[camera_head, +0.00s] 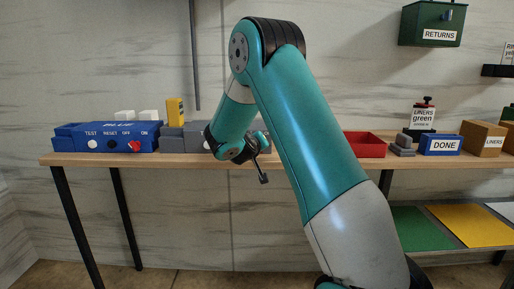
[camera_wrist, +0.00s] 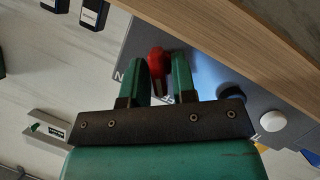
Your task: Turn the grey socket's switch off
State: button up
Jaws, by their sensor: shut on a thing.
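The grey socket (camera_head: 182,140) sits on the wooden shelf right of the blue one, partly hidden behind my arm in the head view. In the wrist view its grey face (camera_wrist: 205,65) fills the middle, with a red switch knob (camera_wrist: 157,60) on it. My gripper (camera_wrist: 160,76) is shut on this red knob, one green finger on each side. A dark button (camera_wrist: 232,98) and a white button (camera_wrist: 273,121) lie to the right on the same face.
The blue socket (camera_head: 103,137) has its own red switch (camera_head: 135,147), with OFF and ON labels. A yellow block (camera_head: 175,112) stands by the grey socket. A red tray (camera_head: 364,145) and a blue DONE box (camera_head: 440,145) are farther right. The shelf edge (camera_wrist: 240,50) runs close to the grey face.

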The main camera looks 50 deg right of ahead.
jog(key=shift+s+f, duration=0.1)
jog(key=o, duration=0.7)
jog(key=shift+a, duration=0.2)
jog(key=b+v, duration=0.1)
jog(key=v, duration=1.6)
